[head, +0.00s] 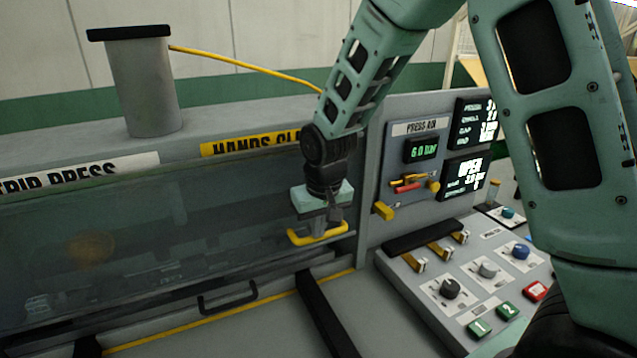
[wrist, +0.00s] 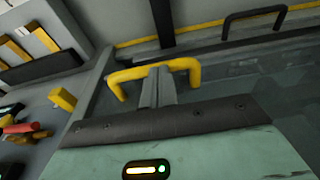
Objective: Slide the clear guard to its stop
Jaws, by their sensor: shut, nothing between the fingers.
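The clear guard (head: 150,225) is a wide see-through panel across the front of the press, seen at the left in the head view. A yellow handle (head: 318,235) is at its right end. My gripper (head: 332,222) is shut and empty at this handle. In the wrist view my closed fingers (wrist: 158,88) overlap the middle of the yellow handle (wrist: 190,66). I cannot tell if they touch it. A yellow block (head: 384,211) sticks out of the panel to the right of the handle. It also shows in the wrist view (wrist: 63,98).
A control desk (head: 400,275) with knobs and buttons stands at the right, below a panel with lit displays (head: 466,178). A black handle (head: 228,298) sits on the lower front of the press. A dark bar (head: 325,315) runs below my gripper. A grey post (head: 143,85) stands behind.

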